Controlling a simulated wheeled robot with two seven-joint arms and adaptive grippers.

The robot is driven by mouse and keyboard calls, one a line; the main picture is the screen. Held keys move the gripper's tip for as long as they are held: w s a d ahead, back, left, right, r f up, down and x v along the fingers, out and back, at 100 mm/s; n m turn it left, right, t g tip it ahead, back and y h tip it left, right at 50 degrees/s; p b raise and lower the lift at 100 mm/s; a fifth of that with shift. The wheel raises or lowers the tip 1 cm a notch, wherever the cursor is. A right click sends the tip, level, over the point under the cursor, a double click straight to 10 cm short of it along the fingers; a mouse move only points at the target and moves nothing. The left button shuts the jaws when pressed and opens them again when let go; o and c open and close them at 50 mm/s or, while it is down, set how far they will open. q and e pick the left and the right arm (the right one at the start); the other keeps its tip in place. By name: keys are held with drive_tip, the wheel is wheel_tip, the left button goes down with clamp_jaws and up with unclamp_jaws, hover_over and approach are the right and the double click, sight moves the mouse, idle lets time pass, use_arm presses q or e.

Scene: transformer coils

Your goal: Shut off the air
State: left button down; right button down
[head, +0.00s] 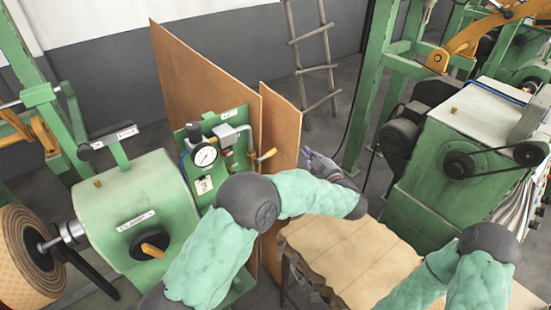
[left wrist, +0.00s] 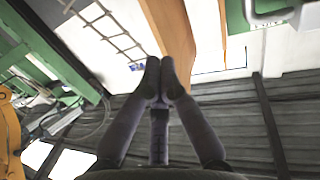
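The air unit sits on a green panel (head: 172,148) with a round white pressure gauge (head: 205,156), a black-topped regulator (head: 194,133) and grey metal piping (head: 234,131). A yellow handle (head: 267,155) sticks out at the right end of the piping, by the edge of a brown board. My left gripper (head: 308,153) is to the right of this handle, apart from it, beyond the boards' right edge. In the left wrist view its fingertips (left wrist: 160,64) are together with nothing seen between them. My right arm enters at bottom right; its gripper is out of frame.
Two upright brown boards (head: 205,85) stand behind and right of the panel. A green machine (head: 150,205) with an orange-black knob (head: 151,246) stands left. A tan-covered table (head: 350,255) lies below my left forearm. A ladder (head: 315,69) leans behind; another green machine (head: 440,165) stands right.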

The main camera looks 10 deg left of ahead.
use_arm(q)
drive_tip(key=s+a+n+g+y, duration=0.2)
drive_tip(key=s+a+n, duration=0.1)
drive_tip(key=b, duration=0.1)
hover_over(274, 153)
drive_tip(key=s, duration=0.3)
drive_tip(key=shift+g+y, duration=0.4)
drive_tip(key=shift+w+d+f+b, duration=0.1)
drive_tip(key=shift+w+f+b, duration=0.15)
drive_tip(key=shift+f, duration=0.85)
drive_tip(key=shift+w+d+f+b, duration=0.1)
drive_tip(key=shift+f+b, duration=0.1)
drive_tip(key=shift+f, duration=0.85)
drive_tip(key=f+m+p, duration=0.1)
drive_tip(key=p, duration=0.1)
drive_tip(key=shift+w+d+p, duration=0.1)
drive_tip(key=shift+w+p, duration=0.1)
drive_tip(key=shift+p, duration=0.15)
drive_tip(key=shift+f, duration=0.3)
